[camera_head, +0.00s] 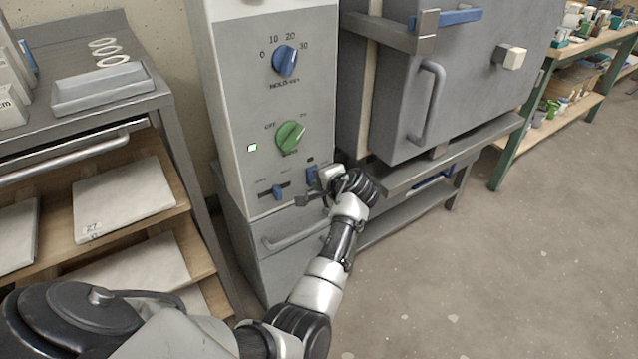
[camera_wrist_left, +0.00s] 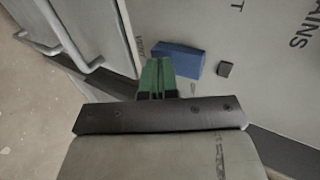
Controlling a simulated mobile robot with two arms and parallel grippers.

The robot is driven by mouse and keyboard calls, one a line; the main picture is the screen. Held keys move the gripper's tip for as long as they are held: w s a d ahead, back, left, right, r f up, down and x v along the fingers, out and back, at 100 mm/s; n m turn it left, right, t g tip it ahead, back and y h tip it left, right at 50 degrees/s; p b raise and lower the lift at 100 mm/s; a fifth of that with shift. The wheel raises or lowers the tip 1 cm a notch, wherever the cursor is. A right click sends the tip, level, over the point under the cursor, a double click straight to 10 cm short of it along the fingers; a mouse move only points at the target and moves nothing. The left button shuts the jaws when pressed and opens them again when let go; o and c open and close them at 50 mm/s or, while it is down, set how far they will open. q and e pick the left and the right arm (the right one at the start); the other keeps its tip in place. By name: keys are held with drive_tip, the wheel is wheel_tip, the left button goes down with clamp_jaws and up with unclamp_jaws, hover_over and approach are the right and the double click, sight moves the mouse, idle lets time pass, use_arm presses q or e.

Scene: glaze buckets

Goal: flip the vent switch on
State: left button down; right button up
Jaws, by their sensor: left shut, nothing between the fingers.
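The vent switch (camera_head: 312,175) is a blue rocker on the grey control panel (camera_head: 235,100), partly hidden by my gripper in the head view. In the left wrist view it is a blue block (camera_wrist_left: 184,60) beside a small "VENT" label. My left gripper (camera_head: 316,192) is at the panel's lower right; its shut, empty green fingertips (camera_wrist_left: 157,76) show at the switch's near left edge in the wrist view. I cannot tell whether they touch it. A small dark square (camera_wrist_left: 224,69), apparently an unlit lamp, sits beside the switch. My right gripper is not in view.
The panel also has a blue slider (camera_head: 278,192), a green knob (camera_head: 290,137), a blue knob (camera_head: 285,61) and a lit white lamp (camera_head: 252,147). A grey kiln (camera_head: 400,100) stands right of it, a shelf rack (camera_head: 175,95) left. Floor at right is clear.

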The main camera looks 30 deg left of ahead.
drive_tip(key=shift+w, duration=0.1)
use_arm(q)
drive_tip(key=shift+w+a+f+y, duration=0.1)
drive_tip(key=shift+a+y, duration=0.15)
drive_tip(key=shift+y, duration=0.05)
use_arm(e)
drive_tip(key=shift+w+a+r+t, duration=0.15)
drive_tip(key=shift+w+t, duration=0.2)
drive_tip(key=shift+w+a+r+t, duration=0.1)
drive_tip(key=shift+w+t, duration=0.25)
use_arm(q)
drive_tip(key=shift+a+r+p, duration=0.1)
drive_tip(key=shift+r+p, duration=0.65)
drive_tip(key=shift+r, duration=0.25)
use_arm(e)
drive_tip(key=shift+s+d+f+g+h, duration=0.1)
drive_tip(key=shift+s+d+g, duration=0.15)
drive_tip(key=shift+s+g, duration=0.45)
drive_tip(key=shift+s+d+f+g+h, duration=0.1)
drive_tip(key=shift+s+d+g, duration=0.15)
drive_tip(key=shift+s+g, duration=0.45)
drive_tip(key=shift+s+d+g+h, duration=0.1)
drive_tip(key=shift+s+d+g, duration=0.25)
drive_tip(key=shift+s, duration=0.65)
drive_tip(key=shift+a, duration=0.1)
